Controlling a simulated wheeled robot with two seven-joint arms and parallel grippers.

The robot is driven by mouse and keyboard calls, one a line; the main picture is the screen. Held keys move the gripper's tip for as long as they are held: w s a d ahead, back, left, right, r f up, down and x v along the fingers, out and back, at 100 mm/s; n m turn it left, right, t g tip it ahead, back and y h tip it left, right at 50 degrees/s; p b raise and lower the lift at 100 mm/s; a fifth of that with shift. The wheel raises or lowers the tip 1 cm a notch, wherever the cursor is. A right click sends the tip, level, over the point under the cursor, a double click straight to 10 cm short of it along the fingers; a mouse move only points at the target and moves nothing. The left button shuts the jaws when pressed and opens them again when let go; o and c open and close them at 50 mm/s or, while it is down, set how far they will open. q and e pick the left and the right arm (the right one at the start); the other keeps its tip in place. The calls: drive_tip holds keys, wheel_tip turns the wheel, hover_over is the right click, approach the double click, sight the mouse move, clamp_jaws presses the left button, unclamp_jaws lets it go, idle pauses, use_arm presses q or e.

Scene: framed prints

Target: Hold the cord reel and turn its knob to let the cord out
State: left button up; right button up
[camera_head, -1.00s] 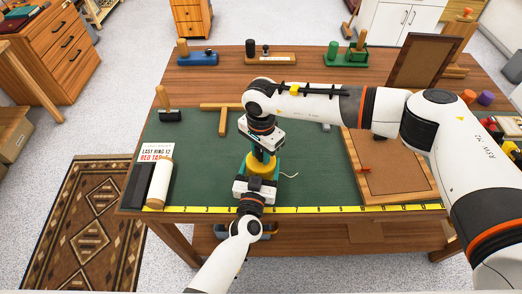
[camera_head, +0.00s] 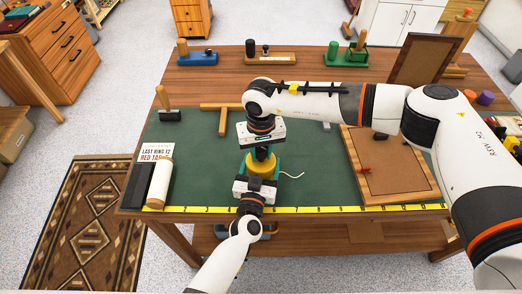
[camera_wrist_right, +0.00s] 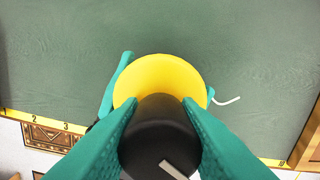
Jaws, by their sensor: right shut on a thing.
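The cord reel (camera_head: 261,168) is a yellow drum standing on the green mat near the front edge of the table; it also shows in the right wrist view (camera_wrist_right: 160,78). A short white cord (camera_head: 292,175) sticks out on its right. My right gripper (camera_head: 262,153) comes from above, its teal fingers shut on the black knob (camera_wrist_right: 160,135), which bears a pale mark. My left gripper (camera_head: 262,175) reaches in from the front, its teal fingers on both sides of the yellow drum and seemingly against it. The grippers hide much of the reel.
A framed brown board (camera_head: 395,165) with a red peg lies to the right. A white roller (camera_head: 159,183) and a card (camera_head: 155,151) lie at the left. A yellow measuring strip (camera_head: 330,209) runs along the front edge. The mat between roller and reel is clear.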

drive_tip(key=shift+w+r+n, duration=0.1)
drive_tip(key=shift+n, duration=1.9)
drive_tip(key=o, duration=1)
wheel_tip(320, 180, up, 12)
drive_tip(key=shift+f, duration=0.1)
use_arm(q)
drive_tip(key=o, duration=1.3)
